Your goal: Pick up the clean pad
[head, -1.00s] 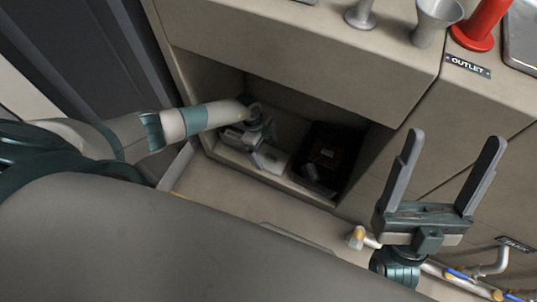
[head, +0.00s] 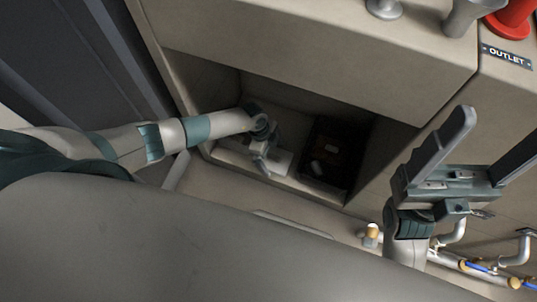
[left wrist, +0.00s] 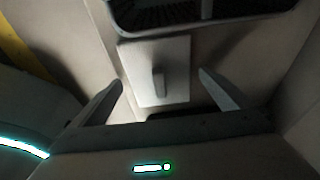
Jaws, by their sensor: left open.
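The pad is a pale, flat square (left wrist: 178,55) with a small raised bar in its middle. It lies on the floor of the cabinet recess and shows in the head view as a white patch (head: 281,160), partly hidden by my gripper. My left gripper (head: 264,160) is inside the recess above the pad. In the left wrist view its open fingers (left wrist: 160,80) are spread on either side of the pad's lower part, with nothing held. Whether they touch it I cannot tell. My right gripper (head: 498,135) is open and empty outside the cabinet, at the right.
A dark tray (head: 345,190) with small items stands in the recess, just right of the pad. The recess side walls and overhanging counter (head: 300,60) enclose my left arm. Pipes with valves (head: 450,262) run low at the right.

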